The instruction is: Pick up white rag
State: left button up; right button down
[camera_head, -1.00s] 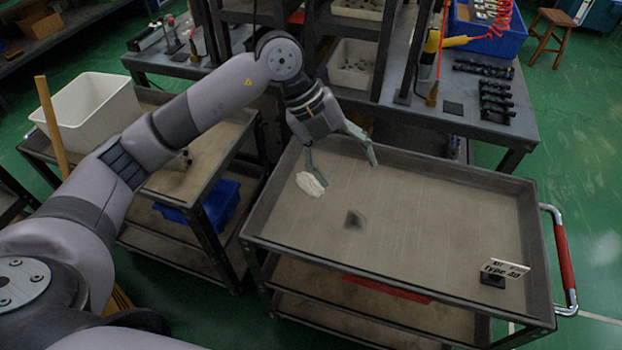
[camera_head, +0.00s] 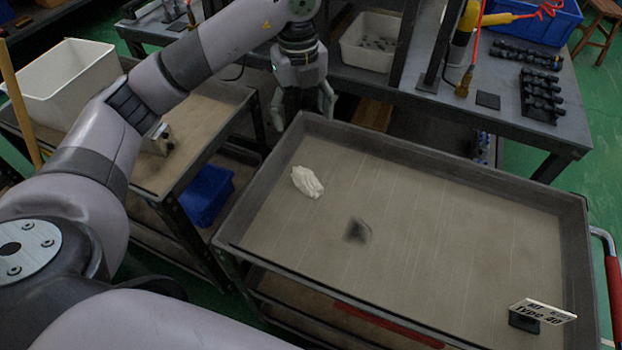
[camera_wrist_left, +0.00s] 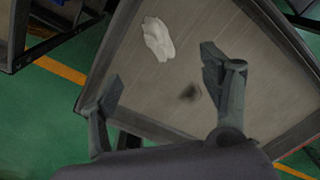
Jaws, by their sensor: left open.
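The white rag (camera_head: 307,181) lies crumpled on the tray top of the cart (camera_head: 440,220), near its left end. It also shows in the left wrist view (camera_wrist_left: 158,38), beyond the fingertips and between them in direction. My left gripper (camera_head: 304,112) is open and empty. In the head view it hangs past the far left corner of the cart, above and behind the rag, apart from it. In the left wrist view its two fingers (camera_wrist_left: 160,72) are spread wide. My right gripper is not in view.
The cart has a raised rim all round. A dark smudge (camera_head: 357,230) marks its surface, and a "Type 40" sign (camera_head: 541,314) stands at the near right corner. Another cart with a white bin (camera_head: 68,82) stands to the left. A workbench (camera_head: 440,105) stands behind.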

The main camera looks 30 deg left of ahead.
pick_arm(q)
send_near(305, 170)
jog(key=f, duration=0.2)
jog(key=w+f, duration=0.1)
jog(key=f, duration=0.2)
jog(key=shift+f+p, duration=0.2)
jog(key=shift+p, duration=0.15)
jog(key=f, duration=0.3)
jog(key=s+f, duration=0.1)
jog(key=shift+d+f+p, duration=0.1)
jog(key=shift+f+p, duration=0.25)
jog(key=shift+w+f, duration=0.1)
jog(key=shift+f, duration=0.2)
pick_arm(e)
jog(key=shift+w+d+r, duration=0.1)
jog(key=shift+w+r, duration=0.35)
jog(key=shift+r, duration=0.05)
pick_arm(q)
jog(key=shift+c, duration=0.3)
jog(key=c, duration=1.1)
